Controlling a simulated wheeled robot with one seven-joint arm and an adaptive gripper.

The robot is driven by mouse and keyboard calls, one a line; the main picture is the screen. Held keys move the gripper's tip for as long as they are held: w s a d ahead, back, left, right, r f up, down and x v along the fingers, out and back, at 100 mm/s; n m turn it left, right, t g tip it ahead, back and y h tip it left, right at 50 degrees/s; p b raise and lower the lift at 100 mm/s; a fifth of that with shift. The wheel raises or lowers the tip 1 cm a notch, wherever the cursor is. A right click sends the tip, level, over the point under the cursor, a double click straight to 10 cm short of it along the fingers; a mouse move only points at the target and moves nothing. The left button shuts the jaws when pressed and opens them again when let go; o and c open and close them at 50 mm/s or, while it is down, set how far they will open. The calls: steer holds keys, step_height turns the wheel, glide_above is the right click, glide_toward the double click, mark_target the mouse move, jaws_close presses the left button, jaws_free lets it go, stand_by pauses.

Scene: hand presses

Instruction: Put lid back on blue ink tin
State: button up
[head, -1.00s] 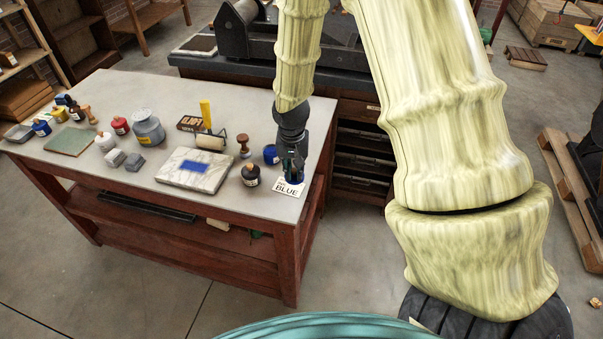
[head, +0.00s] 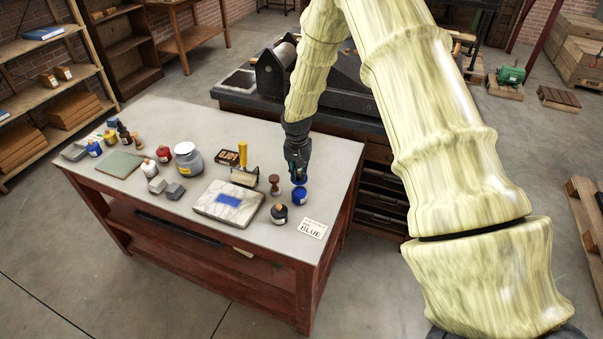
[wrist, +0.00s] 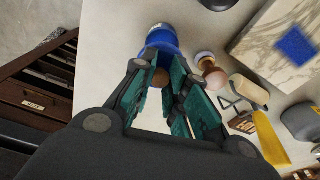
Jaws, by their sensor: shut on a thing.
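The blue ink tin (head: 299,194) stands upright near the right end of the worktable, beside a wooden-handled stamp. My gripper (head: 297,178) is right above the tin, pointing down. Its fingers are shut on the small blue lid (head: 300,182), at the tin's top. I cannot tell whether lid and tin touch. In the wrist view, my gripper's green-padded fingers (wrist: 170,88) flank a round brown part, seemingly the lid's knob (wrist: 160,78), with blue just beyond. The fingers partly hide the lid and tin there.
The card reading BLUE (head: 313,228) lies bare near the table's right edge. A roller (head: 244,177) lies behind the slab.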

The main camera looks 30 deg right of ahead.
steer(key=shift+f+b, duration=1.7)
steer(key=shift+f, duration=1.5)
steer(key=shift+f, duration=0.15)
stand_by(0.3)
steer(key=o, duration=1.3)
steer(key=shift+o, duration=0.2)
steer(key=shift+r+p, duration=1.85)
steer(key=shift+r, duration=1.7)
